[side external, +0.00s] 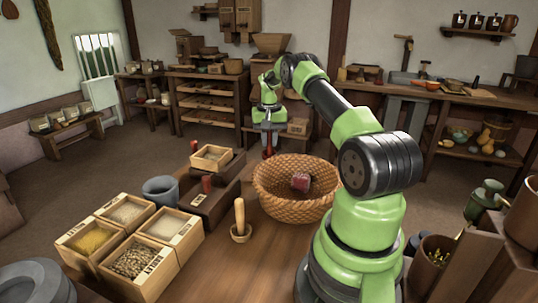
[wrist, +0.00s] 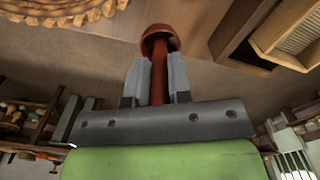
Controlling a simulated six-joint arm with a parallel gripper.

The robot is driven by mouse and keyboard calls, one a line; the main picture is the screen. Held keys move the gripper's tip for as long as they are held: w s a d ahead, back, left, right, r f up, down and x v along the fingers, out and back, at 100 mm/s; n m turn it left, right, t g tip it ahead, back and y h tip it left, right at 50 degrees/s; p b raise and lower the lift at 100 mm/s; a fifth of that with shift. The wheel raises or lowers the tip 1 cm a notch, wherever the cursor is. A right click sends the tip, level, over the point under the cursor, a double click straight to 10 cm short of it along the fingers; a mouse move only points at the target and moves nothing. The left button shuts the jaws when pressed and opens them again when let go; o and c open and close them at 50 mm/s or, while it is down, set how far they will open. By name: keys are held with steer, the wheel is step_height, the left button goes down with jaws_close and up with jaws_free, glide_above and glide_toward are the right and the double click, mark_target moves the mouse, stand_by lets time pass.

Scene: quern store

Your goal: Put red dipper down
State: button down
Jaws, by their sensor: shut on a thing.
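The red dipper (wrist: 160,43) is upright between the two fingers of my gripper (wrist: 158,80) in the wrist view, with its rounded cup end beyond the fingertips. In the side view my gripper (side external: 268,128) is over the far side of the table, just behind the wicker basket (side external: 290,212). The dipper (side external: 268,153) shows there as a small dark red piece below the fingers, above the basket's far rim. Its lower end is hard to make out. The basket also shows at the top left of the wrist view (wrist: 60,14).
A dark wooden rack (side external: 226,199) with red upright pieces and a small box (side external: 211,157) stands left of the basket.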

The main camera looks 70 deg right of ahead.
mark_target(269, 152)
steer(key=shift+f, duration=2.1)
steer(key=shift+f, duration=0.1)
steer(key=c, duration=1)
jaws_free()
steer(key=shift+c, duration=0.2)
